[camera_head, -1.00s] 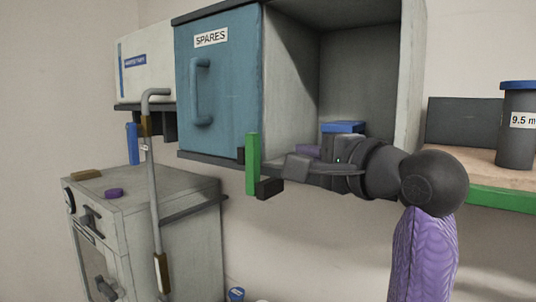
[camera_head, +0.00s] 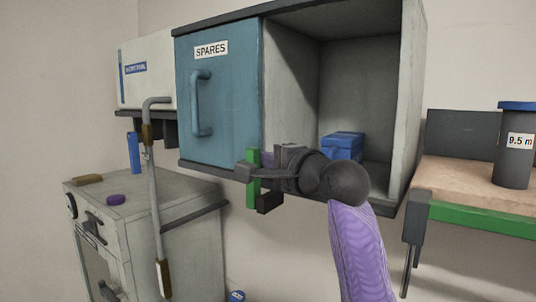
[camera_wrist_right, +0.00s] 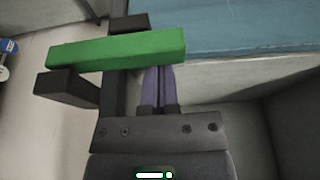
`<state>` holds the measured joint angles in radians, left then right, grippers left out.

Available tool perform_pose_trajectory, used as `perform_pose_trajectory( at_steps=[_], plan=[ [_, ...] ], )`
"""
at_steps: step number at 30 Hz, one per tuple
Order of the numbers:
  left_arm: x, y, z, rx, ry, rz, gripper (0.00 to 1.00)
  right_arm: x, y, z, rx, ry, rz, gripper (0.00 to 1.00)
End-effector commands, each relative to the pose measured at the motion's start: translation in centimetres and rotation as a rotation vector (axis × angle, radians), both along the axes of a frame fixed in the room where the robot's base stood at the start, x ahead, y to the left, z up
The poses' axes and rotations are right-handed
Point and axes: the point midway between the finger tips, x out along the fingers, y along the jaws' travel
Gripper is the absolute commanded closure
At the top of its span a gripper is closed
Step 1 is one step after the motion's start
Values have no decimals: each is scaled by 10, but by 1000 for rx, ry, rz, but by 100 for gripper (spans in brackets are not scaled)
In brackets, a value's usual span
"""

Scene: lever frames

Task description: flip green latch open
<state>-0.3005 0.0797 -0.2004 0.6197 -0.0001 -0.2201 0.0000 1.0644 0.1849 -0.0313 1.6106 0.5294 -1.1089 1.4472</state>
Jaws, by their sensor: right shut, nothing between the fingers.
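The green latch (camera_head: 252,160) is an upright bar with dark blocks at the lower corner of the blue SPARES door, beside the cabinet opening. In the wrist view the latch (camera_wrist_right: 115,50) lies across the picture. My right gripper (camera_head: 266,160) comes in from the right, shut and empty, at the latch. A dark gripper part crosses in front of the bar in the head view. In the wrist view my purple fingers (camera_wrist_right: 158,85) lie together and their tips end at the bar's edge. I cannot tell if they touch it. My left gripper is not in view.
The blue door (camera_head: 220,100) has a handle and covers the cabinet's left part. The right part is open, with a blue box (camera_head: 342,147) inside. A grey appliance (camera_head: 140,215) and a bent pipe (camera_head: 155,190) stand left. A green-edged shelf (camera_head: 480,217) is at right.

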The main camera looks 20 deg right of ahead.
Motion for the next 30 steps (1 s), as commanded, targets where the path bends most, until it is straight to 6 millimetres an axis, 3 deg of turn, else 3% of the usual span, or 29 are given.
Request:
perform_pose_trajectory(
  at_steps=[30],
  plan=[
    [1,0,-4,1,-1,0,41,-8,11,1,-135,-105,0,100]
  ],
)
